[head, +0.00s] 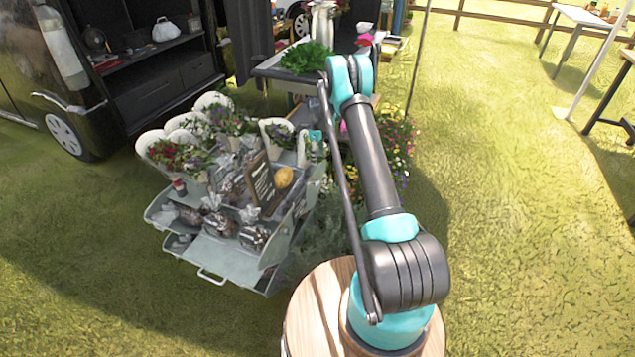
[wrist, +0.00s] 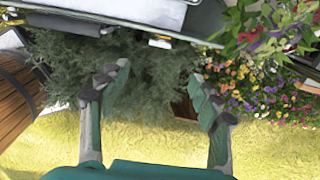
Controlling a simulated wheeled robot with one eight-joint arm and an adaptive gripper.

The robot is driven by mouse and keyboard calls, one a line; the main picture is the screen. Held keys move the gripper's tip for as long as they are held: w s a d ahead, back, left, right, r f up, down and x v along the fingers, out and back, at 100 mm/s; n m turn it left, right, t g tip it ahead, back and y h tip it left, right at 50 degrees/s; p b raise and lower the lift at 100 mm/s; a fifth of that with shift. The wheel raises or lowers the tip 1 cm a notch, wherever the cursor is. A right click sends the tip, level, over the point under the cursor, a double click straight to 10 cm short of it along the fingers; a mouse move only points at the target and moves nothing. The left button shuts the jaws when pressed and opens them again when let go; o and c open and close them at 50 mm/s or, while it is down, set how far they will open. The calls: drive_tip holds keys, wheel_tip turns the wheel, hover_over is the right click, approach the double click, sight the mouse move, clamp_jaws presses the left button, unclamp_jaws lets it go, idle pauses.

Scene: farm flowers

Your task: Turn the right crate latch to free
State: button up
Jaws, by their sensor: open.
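A grey metal crate stand (head: 225,262) with stepped trays stands left of my arm in the head view. Its edge (wrist: 205,22) crosses the top of the wrist view. A small pale part (wrist: 160,43) with an orange spot sits under that edge; I cannot tell whether it is the right latch. No latch can be made out in the head view. My gripper (wrist: 158,82) is open and empty, its fingers apart, with the small part beyond and above the fingertips. In the head view a small teal bit of it shows beside the stand's right side.
A dark green bush (wrist: 150,68) fills the space beyond my fingers. Colourful flowers (wrist: 265,90) stand at the right of the wrist view. White buckets of flowers (head: 160,148) and a chalkboard sign (head: 262,183) stand on the trays. Open grass (head: 520,220) lies right.

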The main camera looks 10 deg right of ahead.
sight(317, 183)
wheel_tip(317, 183, down, 16)
drive_tip(key=shift+r, duration=0.2)
idle(0.4)
drive_tip(key=c, duration=1.2)
